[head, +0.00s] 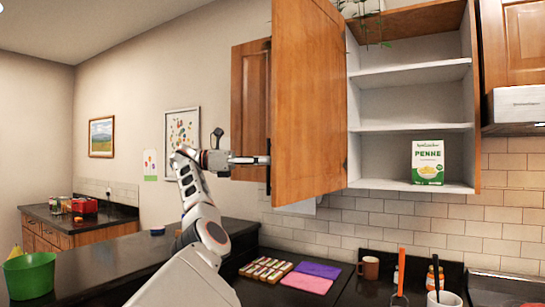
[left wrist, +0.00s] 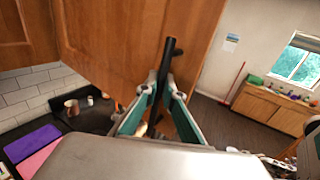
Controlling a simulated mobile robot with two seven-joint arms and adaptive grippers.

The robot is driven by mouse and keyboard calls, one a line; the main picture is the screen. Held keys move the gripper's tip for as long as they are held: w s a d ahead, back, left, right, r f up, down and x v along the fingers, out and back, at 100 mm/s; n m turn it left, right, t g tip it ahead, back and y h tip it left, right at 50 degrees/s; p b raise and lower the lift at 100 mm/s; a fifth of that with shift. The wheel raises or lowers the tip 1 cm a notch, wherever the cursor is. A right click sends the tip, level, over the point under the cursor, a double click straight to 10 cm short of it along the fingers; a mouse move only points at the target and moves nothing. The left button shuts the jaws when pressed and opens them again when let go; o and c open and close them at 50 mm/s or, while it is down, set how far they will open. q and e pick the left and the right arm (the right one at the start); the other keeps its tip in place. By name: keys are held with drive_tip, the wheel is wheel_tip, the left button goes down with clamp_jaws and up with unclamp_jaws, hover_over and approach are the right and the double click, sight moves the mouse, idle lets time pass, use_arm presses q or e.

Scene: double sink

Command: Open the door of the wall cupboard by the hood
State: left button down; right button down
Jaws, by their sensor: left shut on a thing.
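The wooden door (head: 310,100) of the wall cupboard by the hood stands swung well open, out from the cupboard (head: 412,130) toward the left. Its black bar handle (head: 268,180) is on the door's far-left face and also shows in the left wrist view (left wrist: 168,55). My left gripper (head: 264,160) is shut on this handle; in the left wrist view its fingers (left wrist: 161,84) are on either side of the bar. Inside the cupboard are white shelves and a green and white penne box (head: 427,163) on the bottom. My right gripper is not in view.
The hood (head: 516,106) is right of the cupboard. Below are a dark counter with purple (head: 316,270) and pink (head: 307,283) cloths, a brown mug (head: 370,267) and jars. Another wooden cupboard door (head: 250,90) is behind the open door. A green bucket (head: 30,275) stands at lower left.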

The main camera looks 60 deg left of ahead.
use_arm(q)
drive_tip(key=shift+a, duration=0.1)
idle(0.4)
drive_tip(key=c, duration=2.2)
unclamp_jaws()
drive_tip(key=shift+f, duration=0.1)
drive_tip(key=shift+a, duration=0.1)
drive_tip(key=shift+s, duration=0.1)
drive_tip(key=v, duration=0.7)
drive_tip(key=shift+a, duration=0.1)
drive_tip(key=shift+s, duration=0.15)
drive_tip(key=x, duration=0.7)
drive_tip(key=shift+w+d, duration=0.3)
